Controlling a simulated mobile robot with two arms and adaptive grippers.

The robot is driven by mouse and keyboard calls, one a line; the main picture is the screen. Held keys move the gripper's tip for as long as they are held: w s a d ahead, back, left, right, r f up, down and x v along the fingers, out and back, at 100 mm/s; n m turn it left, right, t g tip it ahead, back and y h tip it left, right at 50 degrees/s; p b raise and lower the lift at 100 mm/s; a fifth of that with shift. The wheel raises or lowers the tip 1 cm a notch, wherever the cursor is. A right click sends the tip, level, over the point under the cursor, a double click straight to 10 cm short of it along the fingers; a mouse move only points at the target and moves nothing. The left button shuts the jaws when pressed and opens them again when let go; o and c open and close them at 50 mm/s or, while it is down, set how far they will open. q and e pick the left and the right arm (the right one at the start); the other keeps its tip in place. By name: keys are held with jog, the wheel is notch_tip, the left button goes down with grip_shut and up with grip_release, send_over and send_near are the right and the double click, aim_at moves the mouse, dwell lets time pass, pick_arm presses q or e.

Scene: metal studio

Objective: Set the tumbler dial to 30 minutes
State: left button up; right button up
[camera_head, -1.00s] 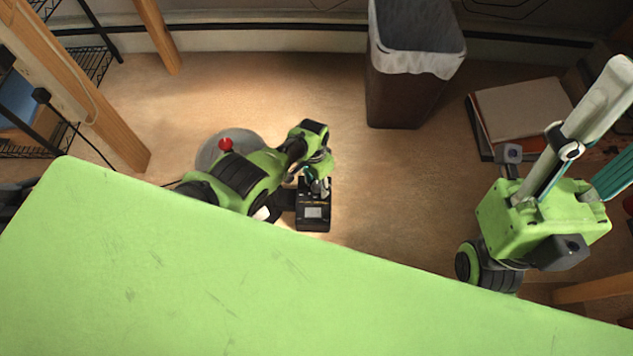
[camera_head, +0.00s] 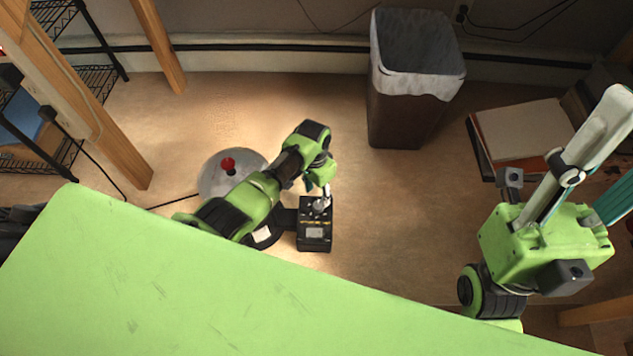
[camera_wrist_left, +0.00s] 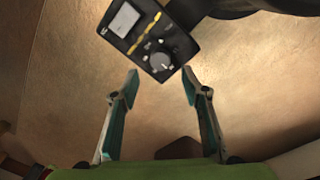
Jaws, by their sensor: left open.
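A black box (camera_head: 314,240), the tumbler's control unit, lies on the floor in the head view. In the left wrist view its panel shows a round grey dial (camera_wrist_left: 160,62), a white label area (camera_wrist_left: 124,19) and yellow strips. The dial's pointer setting is too small to read. My left gripper (camera_head: 323,198) is over the box in the head view. In the left wrist view its two teal-padded fingers (camera_wrist_left: 160,80) are spread, empty, with the dial just beyond and between their tips.
A round grey base with a red knob (camera_head: 228,164) stands left of my left arm. A brown bin (camera_head: 405,115) with a white liner stands behind to the right. A green tabletop (camera_head: 200,300) fills the foreground. Wooden posts and a wire rack are at the left.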

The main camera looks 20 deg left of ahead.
aim_at(316, 203)
pick_arm(q)
jog(key=shift+a+r, duration=0.1)
jog(key=shift+r, duration=2.5)
